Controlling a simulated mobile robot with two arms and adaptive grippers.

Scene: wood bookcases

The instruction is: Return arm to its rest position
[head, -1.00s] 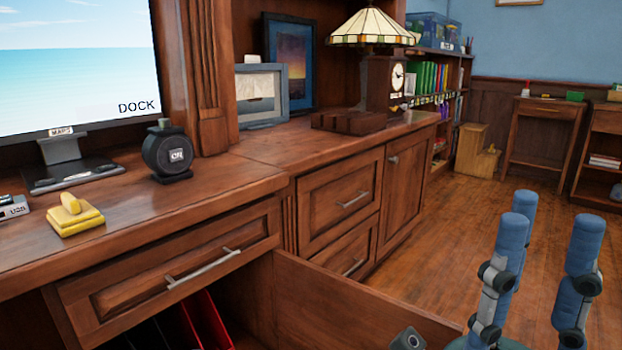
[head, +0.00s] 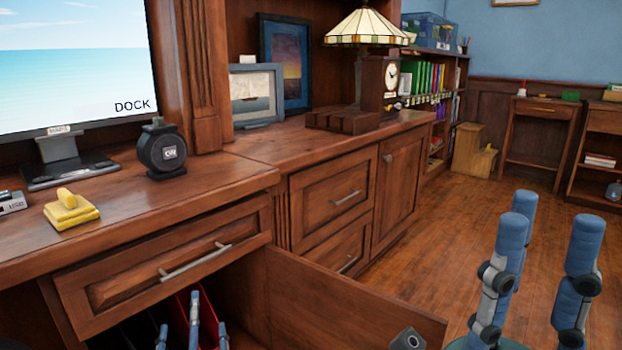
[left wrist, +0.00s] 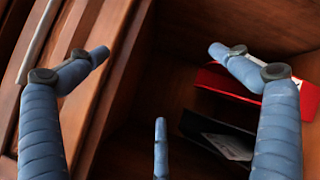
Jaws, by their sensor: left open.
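My left gripper (head: 193,320) shows at the bottom left of the head view, its blue fingers in front of the open cabinet below the desk drawer. In the left wrist view, its fingers (left wrist: 160,75) are spread wide with nothing between them. Beyond them are a red folder (left wrist: 225,80) and a dark folder (left wrist: 215,135) inside the cabinet. My right gripper (head: 552,225) is at the lower right of the head view, over the floor. Its blue fingers point up, stand apart and hold nothing.
A wood panel (head: 345,305) juts out from the open cabinet between my two grippers. The closed drawer (head: 165,260) with a metal handle is just above the left gripper. A yellow object (head: 71,210) and a black round device (head: 163,150) stand on the desk. The floor (head: 450,235) is clear.

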